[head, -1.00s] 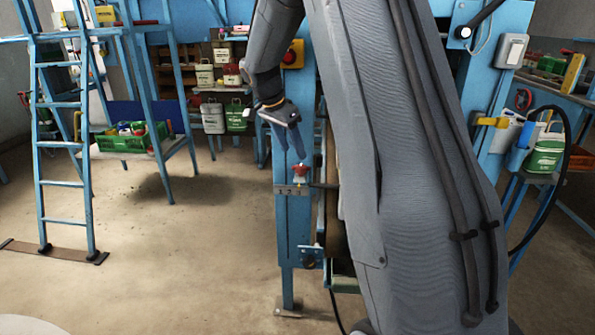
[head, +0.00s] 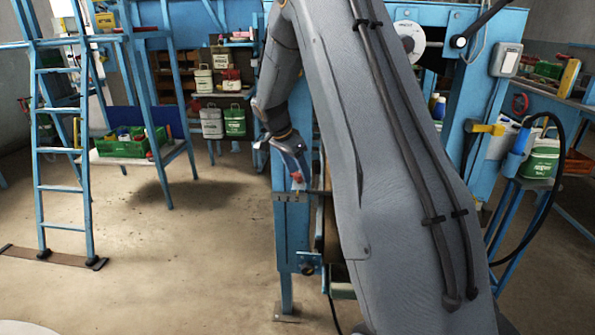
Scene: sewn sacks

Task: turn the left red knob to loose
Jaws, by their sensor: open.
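The red knob (head: 297,178) sits on the left post of the blue machine frame, just above a small grey bracket plate (head: 285,197). My gripper (head: 291,176) points down over it from above, with its fingers at the knob's height. The jaws are open, and red shows at the fingertips. I cannot tell whether either finger touches the knob. The gripper hides part of the knob and any marks close to it. My arm covers the middle of the machine, and no second red knob shows.
A blue ladder (head: 63,150) stands at the left. A green crate (head: 130,146) sits on a blue stand behind it. A white dial (head: 408,40) and a grey switch box (head: 506,59) are on the machine at upper right. The floor left of the machine is clear.

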